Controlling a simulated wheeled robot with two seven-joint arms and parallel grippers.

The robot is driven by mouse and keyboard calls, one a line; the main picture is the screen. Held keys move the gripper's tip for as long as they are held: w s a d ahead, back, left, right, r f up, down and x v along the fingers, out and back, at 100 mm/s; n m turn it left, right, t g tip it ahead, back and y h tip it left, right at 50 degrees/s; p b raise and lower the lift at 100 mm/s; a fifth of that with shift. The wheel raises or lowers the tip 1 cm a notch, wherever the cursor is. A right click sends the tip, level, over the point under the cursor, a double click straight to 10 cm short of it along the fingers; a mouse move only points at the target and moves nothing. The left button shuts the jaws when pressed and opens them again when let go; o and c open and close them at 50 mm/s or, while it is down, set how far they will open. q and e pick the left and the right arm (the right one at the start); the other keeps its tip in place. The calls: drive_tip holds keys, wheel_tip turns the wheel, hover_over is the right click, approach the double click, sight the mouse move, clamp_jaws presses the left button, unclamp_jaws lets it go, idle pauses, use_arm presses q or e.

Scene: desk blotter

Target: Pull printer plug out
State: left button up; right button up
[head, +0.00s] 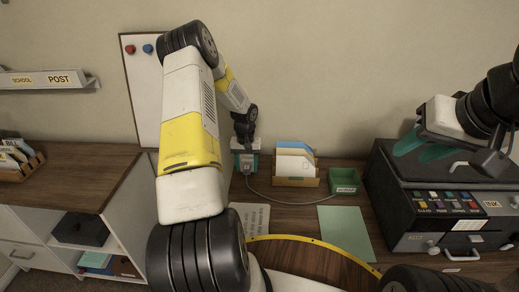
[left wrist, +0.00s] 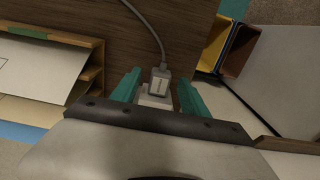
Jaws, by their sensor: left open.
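The printer plug (left wrist: 160,82) is a small light-grey block with a pale label and a grey cord. In the left wrist view it sits between the two teal fingers of my left gripper (left wrist: 158,92), which is open with gaps on both sides. A white piece (left wrist: 155,101) shows at its near end; how they join is hard to see. In the head view my left gripper (head: 246,163) is at the desk's back left, largely covering the plug. The dark printer (head: 415,215) stands at the right. My right gripper (head: 420,147) is open and empty above it.
A green sheet (head: 345,233) lies nearer. A cabinet (head: 70,180) stands at the left.

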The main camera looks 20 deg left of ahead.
use_arm(q)
clamp_jaws()
drive_tip(key=shift+s, duration=0.15)
drive_tip(key=shift+s+d, duration=0.25)
drive_tip(key=shift+s, duration=0.75)
drive_tip(key=shift+s+d, duration=0.3)
drive_tip(key=shift+s, duration=0.75)
drive_tip(key=shift+s+d, duration=0.25)
drive_tip(key=shift+s, duration=0.75)
drive_tip(key=shift+r, duration=2)
